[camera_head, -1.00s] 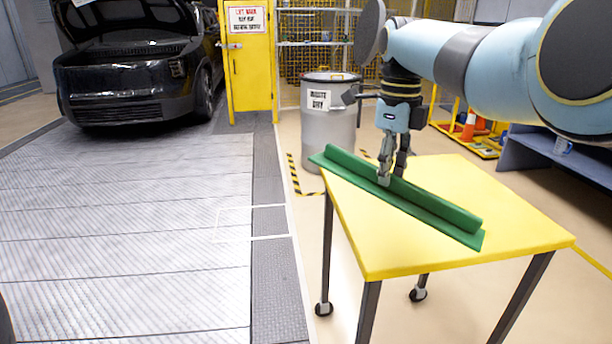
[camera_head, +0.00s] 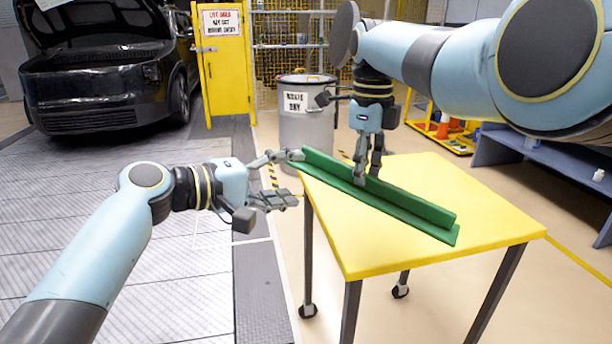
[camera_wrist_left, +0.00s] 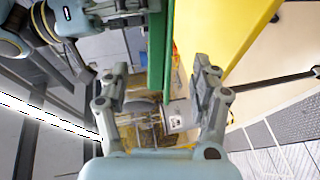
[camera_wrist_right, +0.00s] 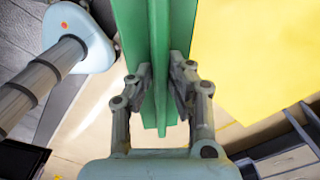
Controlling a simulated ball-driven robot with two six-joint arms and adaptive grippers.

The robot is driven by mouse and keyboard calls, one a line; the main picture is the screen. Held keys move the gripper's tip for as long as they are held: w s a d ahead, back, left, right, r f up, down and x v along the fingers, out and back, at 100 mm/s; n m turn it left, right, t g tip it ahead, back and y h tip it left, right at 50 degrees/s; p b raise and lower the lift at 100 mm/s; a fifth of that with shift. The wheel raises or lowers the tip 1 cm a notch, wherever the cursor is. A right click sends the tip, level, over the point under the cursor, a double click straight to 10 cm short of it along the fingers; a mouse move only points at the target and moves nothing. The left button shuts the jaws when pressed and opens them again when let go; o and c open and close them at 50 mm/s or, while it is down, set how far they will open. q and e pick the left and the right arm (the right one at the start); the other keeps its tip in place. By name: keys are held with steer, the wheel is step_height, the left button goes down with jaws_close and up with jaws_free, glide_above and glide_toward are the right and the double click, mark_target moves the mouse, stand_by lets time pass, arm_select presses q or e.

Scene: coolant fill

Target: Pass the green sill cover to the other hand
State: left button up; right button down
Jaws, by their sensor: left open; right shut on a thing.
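The green sill cover (camera_head: 402,207) is a long strip with an upright rib. It runs diagonally over the yellow table (camera_head: 440,260), its far left end reaching the table's edge; I cannot tell whether it rests on the top. My right gripper (camera_head: 367,175) is shut on the rib from above, left of its middle; the right wrist view shows the rib (camera_wrist_right: 159,50) between the fingers. My left gripper (camera_head: 293,178) is open at the cover's left end. In the left wrist view, the cover (camera_wrist_left: 157,50) lies between and ahead of the spread fingers, with space on both sides.
A grey waste drum (camera_head: 305,125) stands behind the table. A black car (camera_head: 105,80) with its hood up and a yellow door (camera_head: 221,65) are at the back left. A blue bench (camera_head: 545,160) is at the right. The table's front half is clear.

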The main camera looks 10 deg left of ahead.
mark_target(337, 173)
arm_select(q)
steer(key=x, duration=1.1)
steer(key=shift+d+f, duration=0.1)
steer(key=shift+f, duration=0.05)
jaws_close()
arm_select(e)
steer(key=c, duration=1.2)
jaws_free()
